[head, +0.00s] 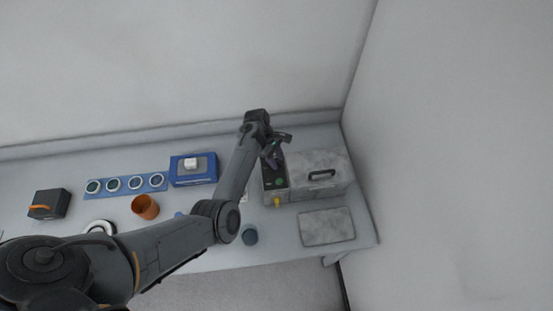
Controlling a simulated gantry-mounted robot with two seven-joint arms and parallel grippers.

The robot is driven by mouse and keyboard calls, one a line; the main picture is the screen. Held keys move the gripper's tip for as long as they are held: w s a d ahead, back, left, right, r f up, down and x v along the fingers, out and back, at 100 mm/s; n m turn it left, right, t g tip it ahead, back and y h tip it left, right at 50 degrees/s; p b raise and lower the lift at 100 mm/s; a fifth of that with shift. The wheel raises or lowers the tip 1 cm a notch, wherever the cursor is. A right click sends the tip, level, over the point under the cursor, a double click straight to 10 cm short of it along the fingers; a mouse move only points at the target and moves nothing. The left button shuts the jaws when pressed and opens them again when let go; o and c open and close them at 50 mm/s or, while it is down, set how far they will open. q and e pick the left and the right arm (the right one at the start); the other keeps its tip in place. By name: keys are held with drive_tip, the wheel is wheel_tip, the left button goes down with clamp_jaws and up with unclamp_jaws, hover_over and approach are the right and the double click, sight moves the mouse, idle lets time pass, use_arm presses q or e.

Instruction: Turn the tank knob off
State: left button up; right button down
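The tank appears to be the grey box with a mottled lid and black handle (322,174) at the right of the bench. A narrow control unit (269,198) stands against its left side, with a green round part (280,182) on top and a yellow knob-like part (277,202) at its front end. Which part is the tank knob is too small to tell. My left gripper (273,160) is over the back end of this unit, pointing down, and hides part of it. Its finger opening is too small to tell, and contact is unclear. My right gripper is out of view.
A grey mottled plate (327,226) lies in front of the tank. A dark blue cup (250,236), an orange cup (145,207), a blue device (193,169), a blue strip of round pieces (127,185) and a black box (50,203) are also on the bench. A wall bounds the right side.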

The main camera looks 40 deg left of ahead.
use_arm(q)
drive_tip(key=shift+f, duration=0.2)
clamp_jaws()
drive_tip(key=shift+m, duration=0.3)
drive_tip(key=shift+r+m+g+p, duration=0.1)
drive_tip(key=shift+m+g+p, duration=0.25)
drive_tip(key=shift+m, duration=0.25)
drive_tip(key=shift+m+g, duration=0.45)
drive_tip(key=shift+m, duration=0.75)
drive_tip(key=m+g, duration=0.1)
drive_tip(key=m, duration=0.1)
drive_tip(key=m+y, duration=0.1)
drive_tip(key=m, duration=0.1)
drive_tip(key=shift+s+m+g+b, duration=0.1)
drive_tip(key=shift+m+g+b, duration=0.2)
drive_tip(key=shift+g, duration=0.1)
drive_tip(key=shift+m, duration=0.5)
